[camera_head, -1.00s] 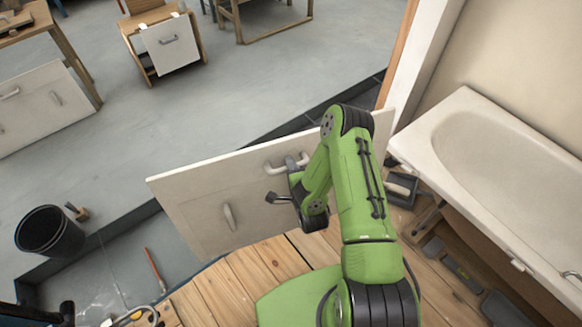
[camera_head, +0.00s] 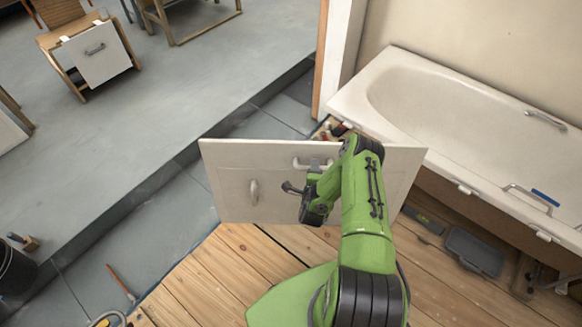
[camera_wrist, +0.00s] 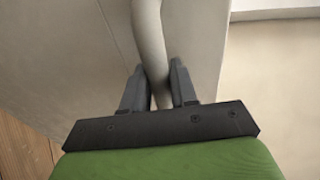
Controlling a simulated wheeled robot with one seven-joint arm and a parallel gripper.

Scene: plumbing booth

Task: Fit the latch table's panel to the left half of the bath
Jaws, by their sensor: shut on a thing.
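A white panel (camera_head: 232,185) with two handles hangs upright in front of my arm in the head view. My gripper (camera_head: 313,172) is shut on the panel's upper handle (camera_head: 303,161). In the wrist view the two fingers of my gripper (camera_wrist: 157,88) close around the pale handle bar (camera_wrist: 148,40), with the panel face (camera_wrist: 75,50) behind it. The arm covers part of the panel's right side. The white bath (camera_head: 440,105) stands at the right, beyond the panel. Its front below the rim is open and dark, with white latch-like pieces (camera_head: 467,189) along the rim.
A grey tray (camera_head: 474,252) and several small things lie on the wooden floor (camera_head: 235,270) under and before the bath. A door post (camera_head: 335,50) stands at the bath's far left end. A small wooden table with a white panel (camera_head: 97,55) stands at the back left.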

